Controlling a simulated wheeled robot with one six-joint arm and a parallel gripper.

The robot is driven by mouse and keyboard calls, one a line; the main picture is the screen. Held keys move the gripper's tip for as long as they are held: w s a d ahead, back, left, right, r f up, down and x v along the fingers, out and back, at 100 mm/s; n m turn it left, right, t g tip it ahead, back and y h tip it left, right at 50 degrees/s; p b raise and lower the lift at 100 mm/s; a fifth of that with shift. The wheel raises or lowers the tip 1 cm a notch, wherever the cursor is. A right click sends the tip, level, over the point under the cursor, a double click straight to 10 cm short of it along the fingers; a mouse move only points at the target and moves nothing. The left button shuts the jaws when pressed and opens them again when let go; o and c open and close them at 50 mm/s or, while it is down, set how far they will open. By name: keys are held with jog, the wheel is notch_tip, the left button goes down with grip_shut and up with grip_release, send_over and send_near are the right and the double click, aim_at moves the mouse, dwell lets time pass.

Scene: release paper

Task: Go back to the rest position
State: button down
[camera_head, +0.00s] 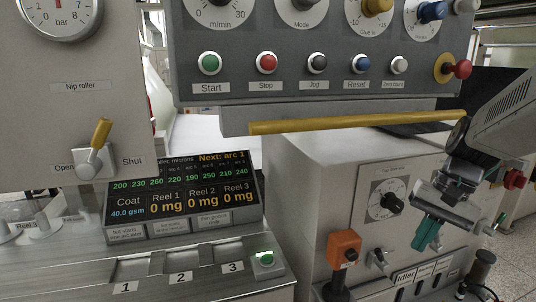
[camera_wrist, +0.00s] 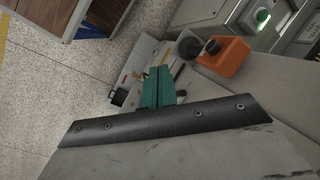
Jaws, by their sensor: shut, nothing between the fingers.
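My gripper (camera_head: 427,236) is at the right of the head view, at the end of my arm, which comes in from the right edge. Its teal fingers point down and are closed together, with nothing between them. It appears in front of the grey cabinet (camera_head: 310,170), near a dial. In the wrist view the teal fingers (camera_wrist: 157,88) are side by side at the centre, and the wrist camera looks past them toward the floor and machine parts.
A yellow bar (camera_head: 355,122) runs under the button panel (camera_head: 330,85), left of my arm. Speckled floor (camera_wrist: 60,75) is open at left there.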

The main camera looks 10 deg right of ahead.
jog(key=s+a+n+h, duration=0.3)
jog(key=s+a+n, duration=0.2)
jog(key=s+a, duration=0.4)
jog(key=shift+s+r+h, duration=0.2)
jog(key=shift+r+h, duration=0.1)
jog(key=shift+r, duration=0.15)
jog(key=c, duration=2.1)
grip_release()
jog(key=a+n, duration=0.1)
jog(key=s+a+r, duration=0.1)
jog(key=a+n+t, duration=0.1)
jog(key=shift+s+a+r+n, duration=0.25)
jog(key=shift+r+n, duration=0.05)
jog(key=shift+r, duration=0.05)
jog(key=shift+c, duration=0.2)
jog(key=o, duration=0.7)
jog(key=shift+a, duration=0.2)
